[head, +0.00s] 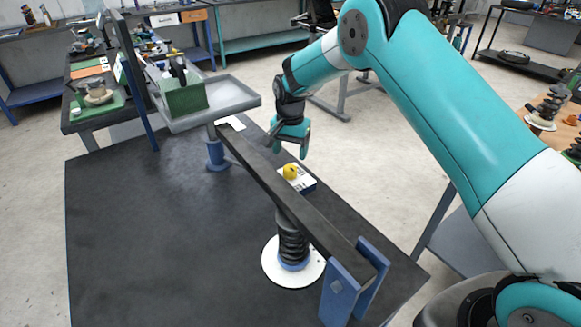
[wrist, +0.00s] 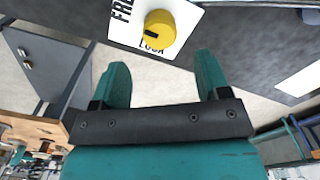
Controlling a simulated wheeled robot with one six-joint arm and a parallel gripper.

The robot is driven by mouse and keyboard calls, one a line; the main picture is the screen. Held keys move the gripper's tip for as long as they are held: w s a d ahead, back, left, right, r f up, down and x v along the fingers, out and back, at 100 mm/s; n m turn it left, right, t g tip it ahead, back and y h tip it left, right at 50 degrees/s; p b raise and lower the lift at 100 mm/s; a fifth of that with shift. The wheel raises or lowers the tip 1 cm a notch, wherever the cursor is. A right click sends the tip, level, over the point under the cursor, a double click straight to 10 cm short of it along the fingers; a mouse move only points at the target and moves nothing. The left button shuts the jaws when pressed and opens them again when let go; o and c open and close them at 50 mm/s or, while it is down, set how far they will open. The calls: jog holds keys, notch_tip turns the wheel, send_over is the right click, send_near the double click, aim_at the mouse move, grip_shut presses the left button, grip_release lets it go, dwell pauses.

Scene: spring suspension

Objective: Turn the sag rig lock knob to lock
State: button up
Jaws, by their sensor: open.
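The yellow lock knob (head: 290,171) sits on a small white-faced box (head: 307,185) beside the dark beam of the sag rig. In the wrist view the knob (wrist: 160,27) is round, on a white plate (wrist: 124,33) with FREE and LOCK lettering. A dark mark shows on the knob's edge near the LOCK word; its exact setting is hard to tell. My gripper (head: 287,151) is open and empty, just above and beyond the knob in the head view. In the wrist view my open gripper (wrist: 161,63) has its two teal fingers apart, with the knob ahead of the gap, untouched.
The dark beam (head: 265,180) crosses the bench between blue posts (head: 340,290). A black coil spring (head: 292,246) stands under it on a white disc (head: 270,267). A grey tray (head: 230,98) stands at the back left. The left of the dark bench top (head: 130,235) is clear.

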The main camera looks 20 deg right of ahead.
aim_at(290, 167)
notch_tip(290, 167, down, 7)
jog(key=shift+f+p, duration=0.2)
jog(key=shift+p, duration=0.3)
jog(key=c, duration=0.9)
